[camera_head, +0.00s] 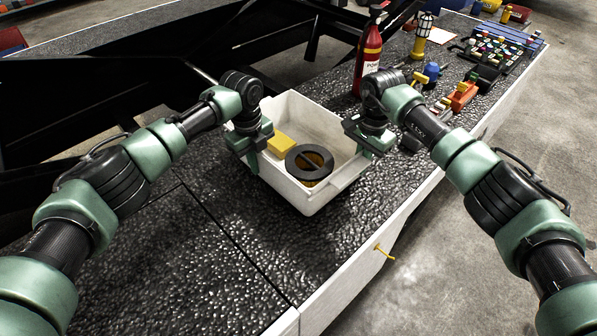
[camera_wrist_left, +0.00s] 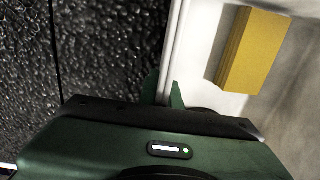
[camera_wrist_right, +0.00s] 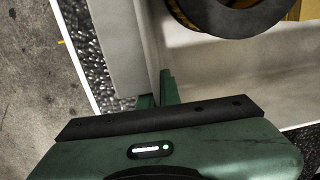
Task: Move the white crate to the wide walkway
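The white crate (camera_head: 309,197) is upright on or just above the dark textured walkway (camera_head: 205,255); I cannot tell whether its base touches. Inside are a yellow block (camera_head: 281,144) and a dark ring-shaped item (camera_head: 309,163) with yellow-orange in it. My left gripper (camera_head: 253,160) is at the crate's left wall; in the left wrist view its fingers (camera_wrist_left: 164,92) sit on both sides of the wall, closed on it. My right gripper (camera_head: 370,150) is at the right wall; in the right wrist view its fingers (camera_wrist_right: 157,90) also pinch the wall.
A red fire extinguisher (camera_head: 368,55) stands behind the crate. A yellow lantern-like item (camera_head: 421,38), orange tool (camera_head: 463,95) and blue organizer (camera_head: 503,47) are farther right. A white edge (camera_head: 345,285) with a yellow peg (camera_head: 384,252) borders the walkway. The near-left surface is clear.

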